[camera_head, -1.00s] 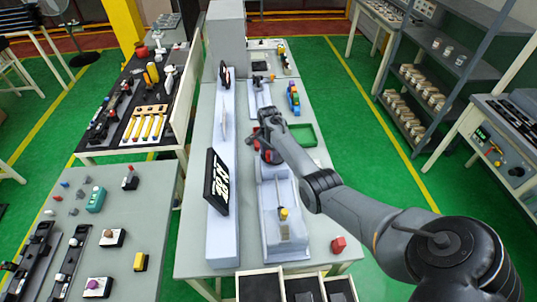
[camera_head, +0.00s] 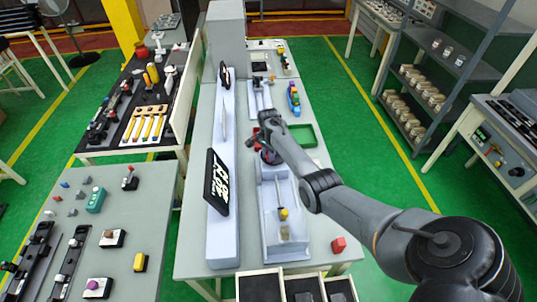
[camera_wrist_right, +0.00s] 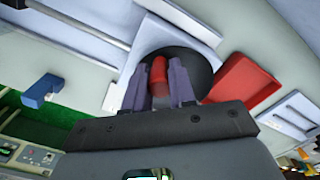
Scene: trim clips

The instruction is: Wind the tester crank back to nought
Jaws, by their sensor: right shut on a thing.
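The tester (camera_head: 285,232) is a long pale bed on the middle bench, with a small yellow-tipped part (camera_head: 284,213) on its near half. Its crank is a dark round disc (camera_wrist_right: 203,72) with a red handle (camera_wrist_right: 158,72), seen in the right wrist view. My right gripper (camera_wrist_right: 168,80) is shut on that red handle, one finger on each side. In the head view my right gripper (camera_head: 268,150) is at the far end of the tester, and my arm hides most of the crank. A black display (camera_head: 216,182) with white digits stands left of the tester; I cannot read them surely. My left gripper is out of view.
A red box (camera_wrist_right: 243,92) lies close beside the crank disc in the wrist view. A green tray (camera_head: 303,135) stands right of my gripper. A red block (camera_head: 339,244) and open drawers (camera_head: 262,289) are at the near end.

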